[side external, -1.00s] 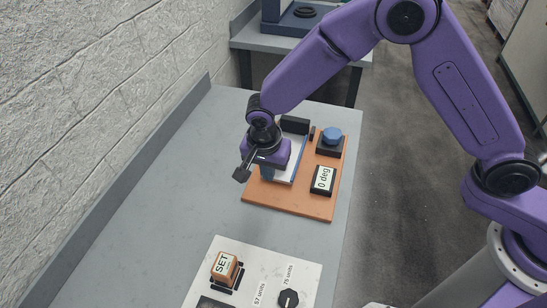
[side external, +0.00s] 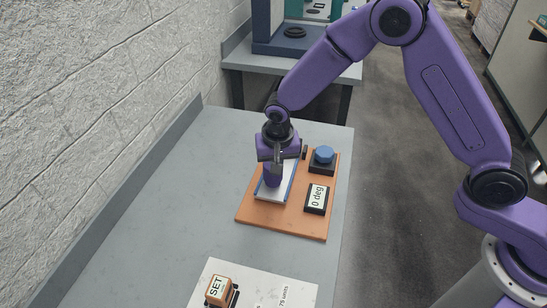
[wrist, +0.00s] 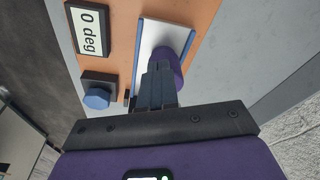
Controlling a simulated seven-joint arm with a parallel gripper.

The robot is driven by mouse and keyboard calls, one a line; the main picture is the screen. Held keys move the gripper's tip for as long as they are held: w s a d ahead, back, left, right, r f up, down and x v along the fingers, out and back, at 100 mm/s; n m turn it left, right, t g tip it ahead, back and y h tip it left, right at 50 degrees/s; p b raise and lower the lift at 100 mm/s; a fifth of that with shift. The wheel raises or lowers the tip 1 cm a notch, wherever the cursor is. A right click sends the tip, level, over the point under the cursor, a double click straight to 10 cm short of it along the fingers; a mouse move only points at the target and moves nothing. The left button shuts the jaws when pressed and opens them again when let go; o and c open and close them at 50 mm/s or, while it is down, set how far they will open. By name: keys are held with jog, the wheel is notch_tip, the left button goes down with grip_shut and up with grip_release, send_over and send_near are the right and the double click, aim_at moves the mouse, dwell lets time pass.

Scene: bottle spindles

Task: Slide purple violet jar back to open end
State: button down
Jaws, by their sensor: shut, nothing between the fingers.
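The purple jar (side external: 272,178) is on a white track (side external: 266,194) with blue side rails, near the track's front end in the side view. In the wrist view the jar (wrist: 172,64) is partly covered by my fingers. My gripper (side external: 276,172) points down and is shut with nothing between its fingers. In the wrist view its fingertips (wrist: 157,68) are close beside the jar, on the side away from the track's front end. I cannot tell whether they touch it. The track's far end is hidden behind my gripper.
The track is on an orange board (side external: 283,220) with a "0 deg" display (side external: 317,199) and a blue knob (side external: 324,156). A white panel with a "SET" block (side external: 216,289) is nearer the camera. The grey table (side external: 190,190) is clear left of the board.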

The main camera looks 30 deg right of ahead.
jog(key=w, duration=0.1)
jog(key=w+d, duration=0.1)
jog(key=w, duration=0.2)
jog(key=shift+d, duration=0.3)
jog(key=shift+f, duration=0.8)
